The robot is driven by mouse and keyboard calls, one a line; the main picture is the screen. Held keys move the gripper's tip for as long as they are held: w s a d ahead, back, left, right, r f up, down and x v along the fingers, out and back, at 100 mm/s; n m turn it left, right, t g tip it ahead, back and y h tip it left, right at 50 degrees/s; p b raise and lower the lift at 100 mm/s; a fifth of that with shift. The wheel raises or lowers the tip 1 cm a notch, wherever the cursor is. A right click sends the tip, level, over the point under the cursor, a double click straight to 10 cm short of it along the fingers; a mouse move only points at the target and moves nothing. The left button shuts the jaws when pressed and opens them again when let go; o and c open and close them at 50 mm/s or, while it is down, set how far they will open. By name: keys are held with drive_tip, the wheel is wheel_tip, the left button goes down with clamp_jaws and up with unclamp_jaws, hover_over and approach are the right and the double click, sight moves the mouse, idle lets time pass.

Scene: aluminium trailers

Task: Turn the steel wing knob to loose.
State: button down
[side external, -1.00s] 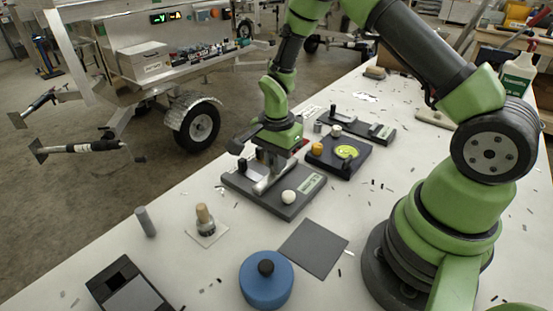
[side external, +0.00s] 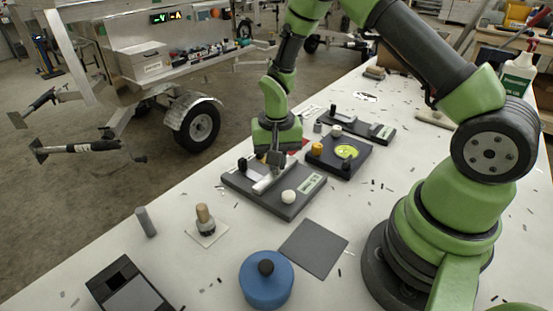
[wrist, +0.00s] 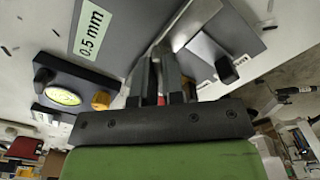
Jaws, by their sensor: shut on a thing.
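My gripper (side external: 273,165) points down over the plate and is shut on the knob. The fingers hide part of the knob. I cannot read any loose or tight mark.
The plate also carries a white ball (side external: 288,197), a black post (side external: 242,165) and a 0.5 mm label (wrist: 91,27). A panel with a yellow-green dial (side external: 346,152) stands just behind. A blue round container (side external: 266,282) and a dark grey mat (side external: 312,249) lie in front.

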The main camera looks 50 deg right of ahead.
drive_tip(key=n, duration=0.8)
drive_tip(key=shift+n, duration=0.3)
idle(0.5)
drive_tip(key=c, duration=1.2)
unclamp_jaws()
wheel_tip(320, 180, up, 10)
